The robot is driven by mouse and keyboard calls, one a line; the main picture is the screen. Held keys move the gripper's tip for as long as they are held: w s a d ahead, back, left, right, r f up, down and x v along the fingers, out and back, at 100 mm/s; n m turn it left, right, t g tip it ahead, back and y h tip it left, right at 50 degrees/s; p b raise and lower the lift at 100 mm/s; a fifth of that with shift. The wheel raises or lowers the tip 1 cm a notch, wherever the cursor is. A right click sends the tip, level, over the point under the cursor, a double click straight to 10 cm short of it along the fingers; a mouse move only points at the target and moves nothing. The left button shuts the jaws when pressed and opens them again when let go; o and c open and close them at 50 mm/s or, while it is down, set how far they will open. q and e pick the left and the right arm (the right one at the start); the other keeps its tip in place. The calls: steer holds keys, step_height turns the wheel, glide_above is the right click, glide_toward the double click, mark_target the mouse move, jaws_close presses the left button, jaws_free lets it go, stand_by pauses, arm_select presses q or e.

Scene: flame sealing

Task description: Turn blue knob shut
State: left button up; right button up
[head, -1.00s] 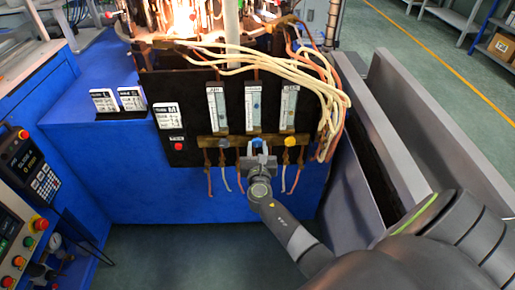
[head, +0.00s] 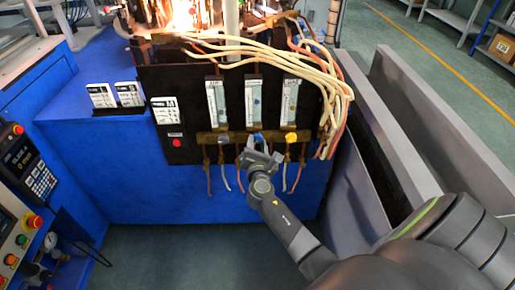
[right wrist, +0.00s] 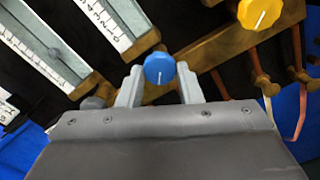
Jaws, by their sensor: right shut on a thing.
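The blue knob (right wrist: 160,68) sits at the middle of the brass bar under the flowmeters, with a white line on its face. In the head view the blue knob (head: 258,139) is partly hidden by my right gripper. My right gripper (head: 260,151) is shut on the blue knob, one finger on each side; its fingers also show in the right wrist view (right wrist: 160,87). In the head view the gripper is tilted about its own axis. My left gripper is not in view.
A yellow knob (head: 291,137) is just right of the blue one, and a grey knob (head: 223,139) is to its left. Three flowmeter tubes stand above. Pale hoses (head: 270,62) loop at the upper right, and flames burn at the top. A grey metal trough (head: 375,165) stands to the right.

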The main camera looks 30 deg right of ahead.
steer(key=m+b, duration=0.1)
steer(key=m, duration=0.1)
steer(key=shift+f+m, duration=0.1)
steer(key=shift+m, duration=0.3)
steer(key=m+b, duration=0.2)
steer(key=shift+m, duration=0.4)
steer(key=m+b, duration=0.4)
steer(key=m, duration=0.3)
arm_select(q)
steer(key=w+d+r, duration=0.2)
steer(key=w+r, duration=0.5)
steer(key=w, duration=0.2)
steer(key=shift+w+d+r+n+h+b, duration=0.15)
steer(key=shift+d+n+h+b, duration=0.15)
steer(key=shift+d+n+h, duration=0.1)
arm_select(e)
steer(key=shift+r+m, duration=0.25)
steer(key=shift+m, duration=0.45)
steer(key=o, duration=1)
steer(key=shift+f, duration=0.1)
